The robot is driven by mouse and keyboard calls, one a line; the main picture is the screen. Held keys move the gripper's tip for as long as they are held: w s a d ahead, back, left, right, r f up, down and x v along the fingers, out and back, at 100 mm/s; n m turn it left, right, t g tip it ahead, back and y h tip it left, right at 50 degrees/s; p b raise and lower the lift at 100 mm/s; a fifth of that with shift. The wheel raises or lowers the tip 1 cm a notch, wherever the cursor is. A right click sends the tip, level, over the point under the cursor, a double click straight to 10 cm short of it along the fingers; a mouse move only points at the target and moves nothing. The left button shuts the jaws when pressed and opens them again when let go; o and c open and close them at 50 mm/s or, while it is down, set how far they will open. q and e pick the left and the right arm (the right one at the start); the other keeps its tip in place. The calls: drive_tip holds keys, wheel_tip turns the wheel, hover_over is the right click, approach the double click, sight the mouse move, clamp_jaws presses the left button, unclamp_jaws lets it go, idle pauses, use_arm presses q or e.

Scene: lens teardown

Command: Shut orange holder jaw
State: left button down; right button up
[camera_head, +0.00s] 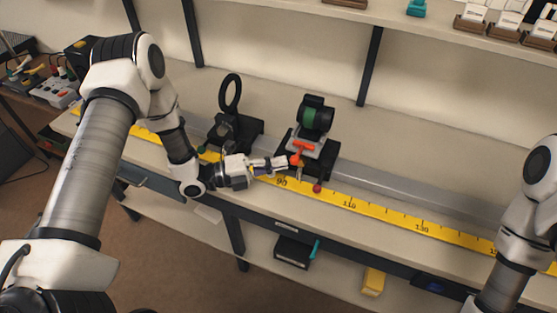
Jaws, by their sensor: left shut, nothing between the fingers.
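The holder (311,142) stands on the rail at the middle of the bench. It carries a dark cylindrical part with a green band (315,118), and its orange jaw lever (299,150) shows at the front. My left gripper (284,162) is shut and empty, with its fingertips close to the orange lever's left side. I cannot tell whether they touch it. How far the jaw is open is too small to make out. My right gripper is out of view; only part of my right arm shows at the right edge.
A black ring on a mount (231,95) stands left of the holder. A yellow scale (380,212) runs along the bench's front. A shelf with small boxes (506,24) is above at the back. A yellow box (373,281) sits on the lower shelf.

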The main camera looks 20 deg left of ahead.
sight(299, 153)
use_arm(q)
drive_tip(key=shift+d, duration=0.1)
drive_tip(key=w+b, duration=0.1)
drive_tip(key=w, duration=0.2)
drive_tip(key=shift+b, duration=0.4)
